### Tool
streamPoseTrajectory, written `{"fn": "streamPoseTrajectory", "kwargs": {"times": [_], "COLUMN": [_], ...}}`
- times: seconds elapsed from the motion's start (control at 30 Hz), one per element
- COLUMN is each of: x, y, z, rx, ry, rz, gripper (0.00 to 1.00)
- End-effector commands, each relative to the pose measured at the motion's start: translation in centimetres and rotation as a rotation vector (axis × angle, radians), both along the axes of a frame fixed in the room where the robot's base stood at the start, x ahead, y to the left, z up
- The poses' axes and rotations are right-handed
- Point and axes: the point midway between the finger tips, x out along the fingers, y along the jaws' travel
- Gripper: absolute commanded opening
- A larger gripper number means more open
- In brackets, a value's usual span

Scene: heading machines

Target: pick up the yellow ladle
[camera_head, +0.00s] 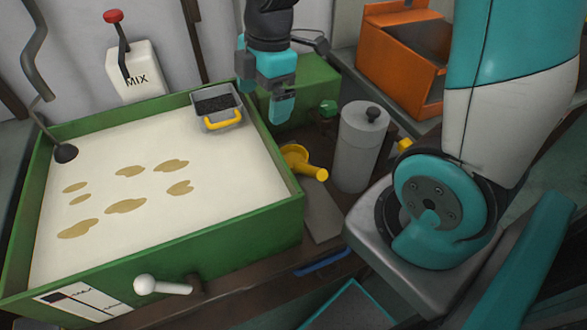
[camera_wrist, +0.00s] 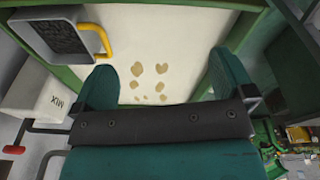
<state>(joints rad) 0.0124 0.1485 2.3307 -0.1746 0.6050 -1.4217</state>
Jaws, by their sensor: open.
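The yellow ladle (camera_head: 304,163) lies on the dark bench just right of the green-walled tray, its round bowl to the left and its handle end pointing right. My gripper (camera_head: 263,108) is above the back right corner of the tray, behind the ladle and apart from it. In the wrist view my gripper (camera_wrist: 168,82) has its two teal fingers spread, with only the pale tray surface between them. I cannot make out the ladle in the wrist view.
A grey box with a yellow handle (camera_head: 222,122) sits at the back corner of the green tray (camera_head: 200,235). A grey cylinder (camera_head: 360,150) stands close right of the ladle. Behind are a green box (camera_head: 310,92), an orange bin (camera_head: 385,65) and a white MIX box (camera_head: 135,75).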

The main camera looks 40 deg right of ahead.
Motion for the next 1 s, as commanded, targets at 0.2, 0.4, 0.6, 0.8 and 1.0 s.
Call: {"fn": "streamPoseTrajectory", "kwargs": {"times": [0.2,0.4,0.6,0.8,1.0], "x": [3.1,3.9,3.8,3.8,3.9], "y": [-6.5,-9.5,-9.9,-9.9,-9.9], "z": [-6.6,-9.0,-11.8,-16.5,-20.2], "rx": [-0.107,-0.149,-0.152,-0.151,-0.152], "ry": [-0.003,0.009,0.016,0.017,0.013], "rz": [0.356,0.532,0.564,0.564,0.562], "gripper": [1.0,1.0,1.0,1.0,1.0]}}
